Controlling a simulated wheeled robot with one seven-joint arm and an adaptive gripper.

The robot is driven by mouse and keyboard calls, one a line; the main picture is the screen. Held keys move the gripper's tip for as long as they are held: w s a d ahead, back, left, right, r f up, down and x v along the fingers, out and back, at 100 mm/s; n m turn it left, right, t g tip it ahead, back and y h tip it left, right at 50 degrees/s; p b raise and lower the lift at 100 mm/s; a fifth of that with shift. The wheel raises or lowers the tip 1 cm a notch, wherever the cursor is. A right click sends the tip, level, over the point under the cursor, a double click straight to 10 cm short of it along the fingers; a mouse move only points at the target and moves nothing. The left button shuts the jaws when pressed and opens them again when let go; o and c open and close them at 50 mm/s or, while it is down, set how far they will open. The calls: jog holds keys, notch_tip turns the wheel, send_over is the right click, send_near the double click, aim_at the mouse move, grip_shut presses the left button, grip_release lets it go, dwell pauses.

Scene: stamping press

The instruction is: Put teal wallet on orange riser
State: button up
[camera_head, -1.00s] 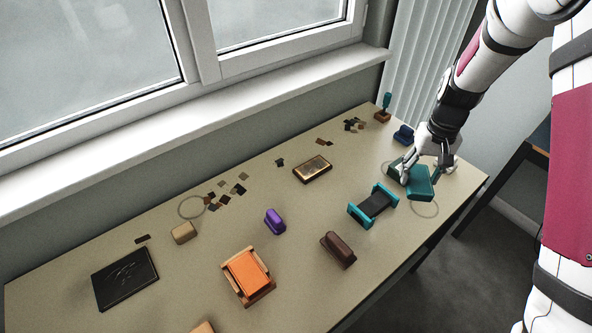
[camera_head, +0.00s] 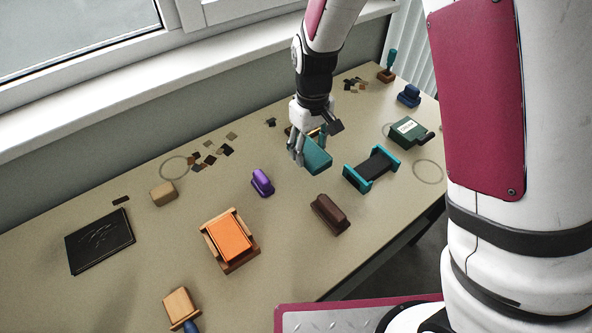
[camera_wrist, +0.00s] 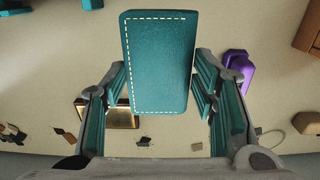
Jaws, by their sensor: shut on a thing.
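The teal wallet (camera_head: 317,156) is held in my gripper (camera_head: 309,146), above the table near its middle. In the wrist view the wallet (camera_wrist: 158,60) shows its flat face with pale dashed stitching, and the fingers of my gripper (camera_wrist: 160,88) close on its two long sides. The orange riser (camera_head: 229,237) is an orange pad in a light wooden frame on the table, lower and to the left of my gripper in the head view. Its top is bare. The wallet is apart from the riser.
A teal-ended black riser (camera_head: 371,169) stands to the right. A green box (camera_head: 408,132), a black plate (camera_head: 100,241) and a wooden stamp (camera_head: 181,306) also lie on the table.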

aim_at(309, 176)
jog(key=shift+d+f, duration=0.1)
jog(key=shift+f, duration=3.6)
jog(key=shift+f, duration=0.2)
jog(key=o, duration=0.9)
jog(key=shift+o, duration=0.3)
jog(key=shift+r, duration=0.1)
notch_tip(309, 176, up, 12)
jog(key=shift+r, duration=0.15)
